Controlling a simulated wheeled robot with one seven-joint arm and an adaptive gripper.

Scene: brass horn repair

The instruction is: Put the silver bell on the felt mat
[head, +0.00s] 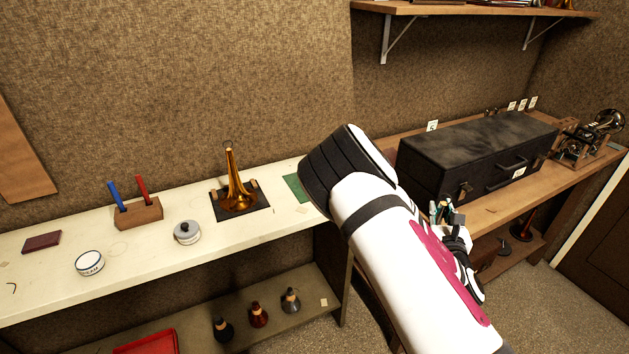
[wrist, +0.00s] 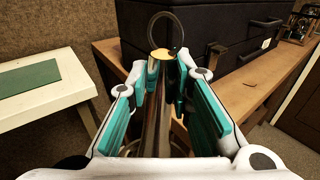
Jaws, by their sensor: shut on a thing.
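My gripper (wrist: 164,88) is shut on the silver bell (wrist: 156,112), around its narrow stem. The bell shows as a dark, shiny metal stem with a yellowish top and a dark wire loop; its flared lower part is mostly hidden. In the head view my gripper (head: 446,212) is largely behind my arm, in front of the black case. The green felt mat (head: 293,187) lies flat at the right end of the white bench, partly covered by my arm. In the wrist view the mat (wrist: 28,80) is bare, to the left of my gripper and apart from it.
A brass bell (head: 237,185) stands on a dark pad on the white bench (head: 120,257). A lidded grey tin (head: 187,232), a round white container (head: 90,263) and a wooden block (head: 138,213) with two handles are left of it.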

